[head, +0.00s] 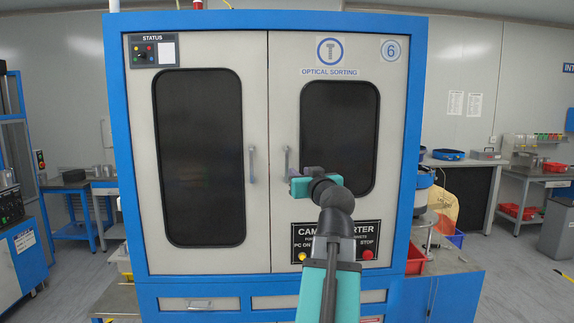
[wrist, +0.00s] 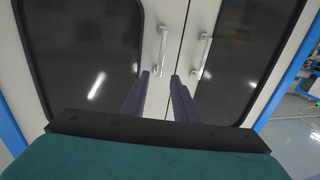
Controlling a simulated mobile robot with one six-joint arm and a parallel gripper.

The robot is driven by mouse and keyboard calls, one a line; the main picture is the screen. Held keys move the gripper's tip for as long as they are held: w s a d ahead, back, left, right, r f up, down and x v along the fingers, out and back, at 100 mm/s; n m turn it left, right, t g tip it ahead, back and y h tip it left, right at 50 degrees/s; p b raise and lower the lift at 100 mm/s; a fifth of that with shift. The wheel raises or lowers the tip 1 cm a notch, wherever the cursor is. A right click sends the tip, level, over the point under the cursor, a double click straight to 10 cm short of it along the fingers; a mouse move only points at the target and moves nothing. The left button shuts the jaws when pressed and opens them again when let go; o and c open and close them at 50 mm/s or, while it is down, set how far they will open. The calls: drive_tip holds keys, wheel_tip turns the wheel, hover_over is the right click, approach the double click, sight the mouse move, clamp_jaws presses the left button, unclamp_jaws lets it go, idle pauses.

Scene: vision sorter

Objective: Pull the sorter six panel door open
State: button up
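The sorter (head: 415,60) is a blue-framed cabinet with two pale doors and dark windows. The right door (head: 285,100) bears the number 6 sign (head: 391,50) and an upright bar handle (head: 287,160), which also shows in the wrist view (wrist: 202,56). The left door (head: 200,258) has its own bar handle (head: 252,165), also in the wrist view (wrist: 163,48). Both doors look shut. My gripper (wrist: 160,76) is open, its dark fingers apart. In the head view it covers the right handle's lower end. I cannot tell whether it touches either handle.
A status panel (head: 154,50) is at the door's upper left. A button panel (head: 369,232) sits low on the right door, partly behind my arm. Drawers (head: 200,304) lie below. Workbenches (head: 505,169) stand at the right, and a blue-legged table (head: 72,184) at the left.

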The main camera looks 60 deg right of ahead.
sight(287, 163)
drive_tip(key=shift+w+d, duration=0.1)
drive_tip(key=shift+p+x, duration=2.4)
drive_tip(key=shift+x, duration=4.45)
drive_tip(key=shift+f, duration=0.1)
clamp_jaws()
drive_tip(key=shift+a, duration=0.5)
drive_tip(key=shift+d, duration=0.35)
